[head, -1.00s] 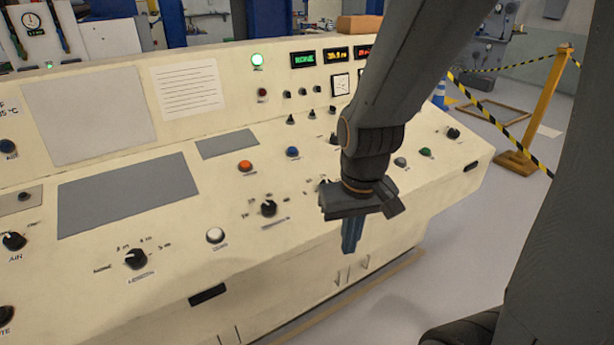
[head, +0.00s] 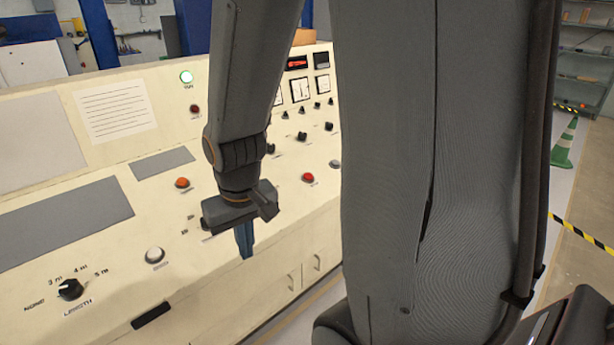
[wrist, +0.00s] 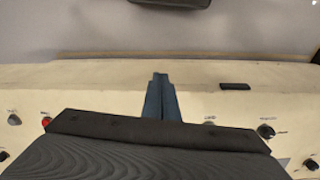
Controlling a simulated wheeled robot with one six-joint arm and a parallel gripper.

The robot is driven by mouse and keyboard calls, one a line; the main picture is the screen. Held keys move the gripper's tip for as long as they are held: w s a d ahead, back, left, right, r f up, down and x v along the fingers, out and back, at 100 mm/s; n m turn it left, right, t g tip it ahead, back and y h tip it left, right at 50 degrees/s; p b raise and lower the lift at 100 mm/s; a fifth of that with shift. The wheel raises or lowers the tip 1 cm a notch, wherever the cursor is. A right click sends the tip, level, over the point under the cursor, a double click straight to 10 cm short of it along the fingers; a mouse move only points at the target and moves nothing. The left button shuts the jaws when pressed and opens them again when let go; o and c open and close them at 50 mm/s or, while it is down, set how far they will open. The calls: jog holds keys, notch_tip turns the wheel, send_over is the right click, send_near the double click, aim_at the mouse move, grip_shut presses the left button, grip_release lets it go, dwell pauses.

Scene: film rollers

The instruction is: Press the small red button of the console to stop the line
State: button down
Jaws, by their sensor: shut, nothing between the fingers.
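The cream console (head: 110,270) fills the left half of the head view. A bright red button (head: 308,177) is on its sloped panel, right of my gripper. It also shows at the left of the wrist view (wrist: 46,121), partly covered by my gripper body. In the wrist view the fingers (wrist: 160,84) lie between the red button and a white button (wrist: 210,123).
An orange button (head: 182,183), a white button (head: 153,254) and a length knob (head: 70,289) lie left of my gripper. Several black knobs are behind it. My own column hides the console's right end. A green cone (head: 565,145) and striped tape are at far right.

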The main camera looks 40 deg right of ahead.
jog(key=w+d+r+m+t+h+p, duration=0.2)
jog(key=w+d+m+t+p, duration=0.4)
jog(key=w+d, duration=1.2)
jog(key=w+d+r+m+t+h+p, duration=0.1)
jog(key=d+m, duration=0.5)
jog(key=d, duration=1.2)
jog(key=w+r+t, duration=0.1)
jog(key=t, duration=0.1)
jog(key=shift+m+t, duration=0.3)
jog(key=b, duration=0.7)
send_over(308, 176)
jog(key=s, duration=0.2)
jog(key=f, duration=0.7)
jog(key=shift+s+f, duration=0.15)
jog(key=shift+s, duration=0.05)
jog(key=shift+w+f, duration=0.15)
jog(key=shift+f, duration=0.4)
jog(key=shift+w+f, duration=0.1)
jog(key=shift+f, duration=0.3)
